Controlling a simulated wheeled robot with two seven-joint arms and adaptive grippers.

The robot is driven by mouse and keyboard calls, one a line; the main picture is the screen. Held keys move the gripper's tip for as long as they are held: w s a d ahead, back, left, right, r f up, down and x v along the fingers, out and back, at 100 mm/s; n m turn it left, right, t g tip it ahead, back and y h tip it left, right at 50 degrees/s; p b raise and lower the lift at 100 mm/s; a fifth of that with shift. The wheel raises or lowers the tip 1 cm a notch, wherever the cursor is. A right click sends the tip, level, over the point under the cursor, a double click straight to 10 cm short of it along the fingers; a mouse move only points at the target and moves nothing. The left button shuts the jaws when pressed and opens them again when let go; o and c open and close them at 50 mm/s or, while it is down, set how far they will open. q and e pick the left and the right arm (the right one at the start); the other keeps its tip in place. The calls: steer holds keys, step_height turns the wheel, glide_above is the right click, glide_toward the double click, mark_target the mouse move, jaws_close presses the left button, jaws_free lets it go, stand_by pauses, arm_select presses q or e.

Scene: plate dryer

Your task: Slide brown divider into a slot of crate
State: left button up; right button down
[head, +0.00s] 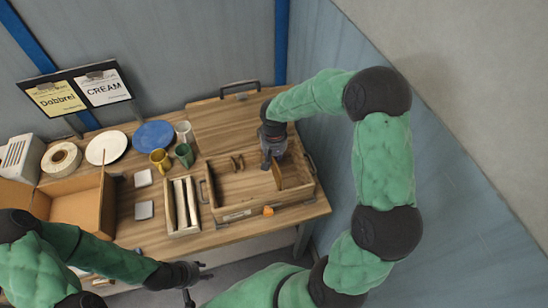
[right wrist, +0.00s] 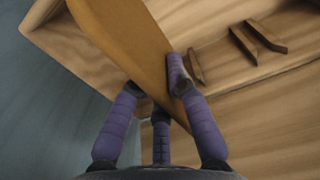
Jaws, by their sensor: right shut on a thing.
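The brown divider (head: 278,175) is a thin flat panel, held over or in the right part of the wooden crate (head: 236,214). My right gripper (head: 271,164) is shut on it from above. In the right wrist view the divider (right wrist: 125,35) runs tilted between the purple fingers (right wrist: 160,95). The crate's slot strips (head: 237,162) show left of the divider; they also appear in the wrist view (right wrist: 258,38). I cannot tell whether the divider's edge is in a slot. My left gripper (head: 202,271) is open and empty in front of the table.
A narrow tray with white rolls (head: 182,205) stands just left of the crate. Mugs (head: 184,154), a blue plate (head: 153,136), a white plate (head: 106,147) and a cardboard box (head: 85,207) are further left. A blue-grey wall (head: 325,120) rises close at the right.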

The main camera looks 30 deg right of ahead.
steer(key=shift+f+b, duration=3.1)
steer(key=shift+f, duration=0.9)
steer(key=c, duration=1.1)
jaws_free()
steer(key=shift+c, duration=0.2)
step_height(320, 180, up, 12)
